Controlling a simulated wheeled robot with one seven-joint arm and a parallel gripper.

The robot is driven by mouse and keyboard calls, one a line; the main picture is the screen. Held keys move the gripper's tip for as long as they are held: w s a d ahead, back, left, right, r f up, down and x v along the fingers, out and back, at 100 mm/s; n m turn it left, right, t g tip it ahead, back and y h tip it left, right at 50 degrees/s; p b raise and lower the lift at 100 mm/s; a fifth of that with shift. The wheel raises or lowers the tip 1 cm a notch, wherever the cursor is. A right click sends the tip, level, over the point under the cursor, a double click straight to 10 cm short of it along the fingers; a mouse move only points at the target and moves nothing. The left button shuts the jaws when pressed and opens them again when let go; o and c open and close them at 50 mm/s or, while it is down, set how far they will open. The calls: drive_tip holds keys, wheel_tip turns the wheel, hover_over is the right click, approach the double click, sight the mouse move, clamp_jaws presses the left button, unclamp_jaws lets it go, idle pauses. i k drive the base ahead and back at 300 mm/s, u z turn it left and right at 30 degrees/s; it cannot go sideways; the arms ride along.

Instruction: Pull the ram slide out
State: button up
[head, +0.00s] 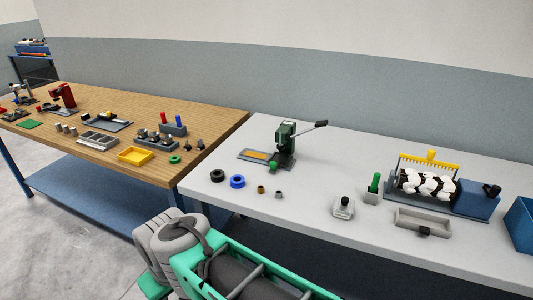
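A dark green press (286,135) with a black-handled lever (314,126) stands at the back left of the grey-white table. Its grey base plate (245,153) bears an orange strip, and a small green piece shows at its front. I cannot make out for certain which part is the ram slide or how far out it stands. My gripper is not in view.
Blue and black rings (237,182) and small bushings lie before the press. Farther right are a grey block with a green handle (375,183), a roller machine with a yellow comb (430,163), a grey tray (408,221) and a blue bin (521,225). A cluttered wooden bench (95,148) adjoins left.

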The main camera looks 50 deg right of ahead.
sight(278, 159)
drive_tip(key=z, duration=0.45)
drive_tip(key=i, duration=0.75)
drive_tip(key=z, duration=1.1)
drive_tip(key=i, duration=0.45)
drive_tip(key=z, duration=0.45)
